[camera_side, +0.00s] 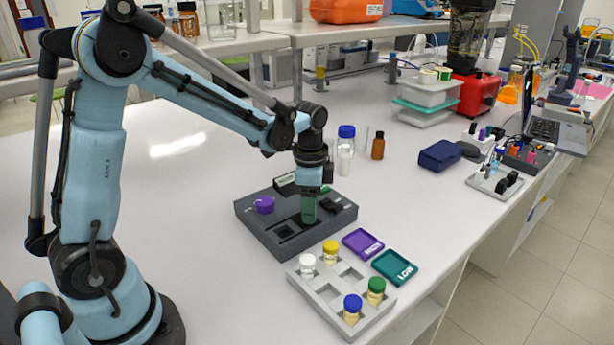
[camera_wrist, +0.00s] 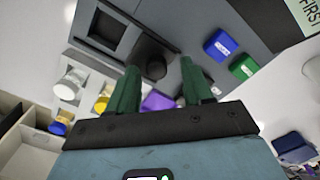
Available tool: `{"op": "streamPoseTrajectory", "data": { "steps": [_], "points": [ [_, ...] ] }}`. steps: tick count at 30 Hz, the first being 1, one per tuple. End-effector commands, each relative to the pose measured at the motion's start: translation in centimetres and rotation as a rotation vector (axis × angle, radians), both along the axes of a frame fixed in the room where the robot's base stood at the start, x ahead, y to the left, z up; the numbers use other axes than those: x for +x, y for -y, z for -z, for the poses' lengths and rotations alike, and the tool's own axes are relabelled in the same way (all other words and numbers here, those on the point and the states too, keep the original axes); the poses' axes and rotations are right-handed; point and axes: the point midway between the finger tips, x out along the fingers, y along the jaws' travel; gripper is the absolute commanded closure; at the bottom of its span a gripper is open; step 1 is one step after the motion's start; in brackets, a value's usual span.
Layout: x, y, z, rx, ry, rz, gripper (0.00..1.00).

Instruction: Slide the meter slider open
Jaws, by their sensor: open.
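The grey rig (camera_side: 272,240) lies flat on the white bench in the side view. A dark slider with a rounded knob (camera_wrist: 152,62) shows on it in the wrist view, beside a square dark recess (camera_wrist: 106,27). I take this to be the meter slider; no label on it is readable. My gripper (camera_side: 309,220) points down over the rig. In the wrist view its green fingers (camera_wrist: 159,68) are open, one on each side of the knob, with visible gaps. I cannot tell how far the tips are above it. The fingers hide the slider in the side view.
Bottles (camera_side: 346,155) stand behind.

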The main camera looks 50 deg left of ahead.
Motion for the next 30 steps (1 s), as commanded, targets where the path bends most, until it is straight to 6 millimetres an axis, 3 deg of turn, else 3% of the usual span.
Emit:
{"op": "streamPoseTrajectory", "data": {
  "steps": [5, 21, 30],
  "points": [
    [0.0, 0.0, -1.7, 0.0, 0.0, 0.0, 0.49],
    [0.0, 0.0, -10.3, 0.0, 0.001, 0.0, 0.49],
    [0.0, 0.0, -11.9, 0.0, 0.001, 0.0, 0.49]
  ]
}}
